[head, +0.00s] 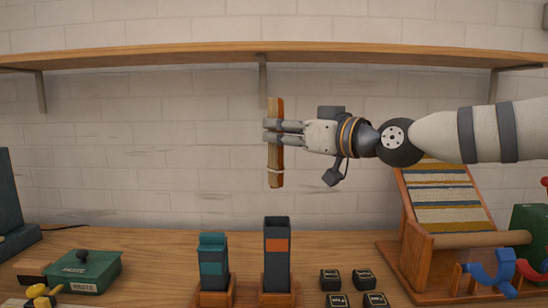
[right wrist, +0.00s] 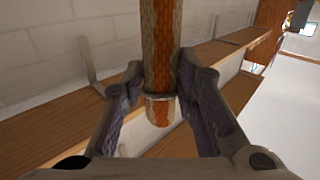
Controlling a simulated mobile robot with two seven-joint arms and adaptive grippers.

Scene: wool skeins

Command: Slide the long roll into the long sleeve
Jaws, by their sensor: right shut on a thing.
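The long roll (head: 275,165), tan and orange-brown with a pale band near its lower end, hangs upright in the air. My right gripper (head: 272,132) is shut on it around its upper half, coming in from the right. In the right wrist view the roll (right wrist: 160,45) lies between the two fingers of the gripper (right wrist: 163,85). The long sleeve (head: 277,268), dark grey with an orange band and an open top, stands upright in a wooden base. The roll's lower end is above the sleeve's mouth, apart from it. My left gripper is out of view.
A shorter sleeve with teal bands (head: 213,265) stands left of the long one. Several small black blocks (head: 330,280) lie to its right. A wall shelf (head: 200,58) runs above.

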